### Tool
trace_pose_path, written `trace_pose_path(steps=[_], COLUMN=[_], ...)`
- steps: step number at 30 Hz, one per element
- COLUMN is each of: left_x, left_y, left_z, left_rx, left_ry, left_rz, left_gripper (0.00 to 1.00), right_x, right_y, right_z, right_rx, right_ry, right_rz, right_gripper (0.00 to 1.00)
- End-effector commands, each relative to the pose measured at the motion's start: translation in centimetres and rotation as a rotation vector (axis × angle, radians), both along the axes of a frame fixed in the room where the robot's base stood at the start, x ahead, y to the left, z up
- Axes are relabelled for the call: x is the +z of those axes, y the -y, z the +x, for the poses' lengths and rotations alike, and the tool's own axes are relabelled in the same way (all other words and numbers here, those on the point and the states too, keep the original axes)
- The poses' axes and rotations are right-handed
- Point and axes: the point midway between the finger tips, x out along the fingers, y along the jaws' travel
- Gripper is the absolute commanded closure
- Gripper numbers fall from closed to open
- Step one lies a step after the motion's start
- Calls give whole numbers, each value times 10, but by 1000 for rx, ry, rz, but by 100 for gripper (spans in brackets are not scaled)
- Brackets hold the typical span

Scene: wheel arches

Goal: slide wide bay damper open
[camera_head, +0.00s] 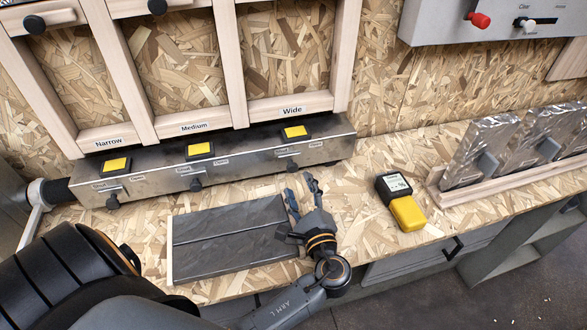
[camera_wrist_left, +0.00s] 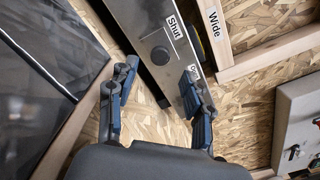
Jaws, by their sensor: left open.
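The wide bay's damper knob (camera_head: 293,166) is a small dark knob on the front of the metal duct (camera_head: 235,163), below the "Wide" bay. My left gripper (camera_head: 301,186) is open and empty, just in front of the knob and above the bench. In the left wrist view its fingertips (camera_wrist_left: 161,70) stand apart on either side of the knob, and I see no contact. My right gripper is not in view.
Grey slats (camera_head: 230,238) lie on the bench (camera_head: 360,175), left of my left gripper. A black and yellow device (camera_head: 403,205) lies to its right. Silver packs (camera_head: 480,150) stand in a wooden rack further right. Wooden bay frames rise behind the duct.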

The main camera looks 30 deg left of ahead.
Motion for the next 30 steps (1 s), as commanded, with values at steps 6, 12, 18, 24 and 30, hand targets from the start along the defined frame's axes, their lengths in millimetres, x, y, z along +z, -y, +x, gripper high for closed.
trace_pose_path(steps=[6, 12, 18, 24, 30], left_x=[2, 0, 0, 0, 0], left_y=[-31, -44, -46, -46, -46], left_z=[26, 38, 40, 39, 39], left_rx=[-1, 0, -1, -1, -1], left_ry=[0, 0, 1, 0, 0], left_rz=[3, 2, -1, 0, -1], left_gripper=[49, 49, 49, 64, 100], right_x=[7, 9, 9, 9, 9], right_y=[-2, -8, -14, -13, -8], right_z=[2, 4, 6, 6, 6], right_rx=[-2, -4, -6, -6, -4], right_ry=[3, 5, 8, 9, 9], right_rz=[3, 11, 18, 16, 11], right_gripper=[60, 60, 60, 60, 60])
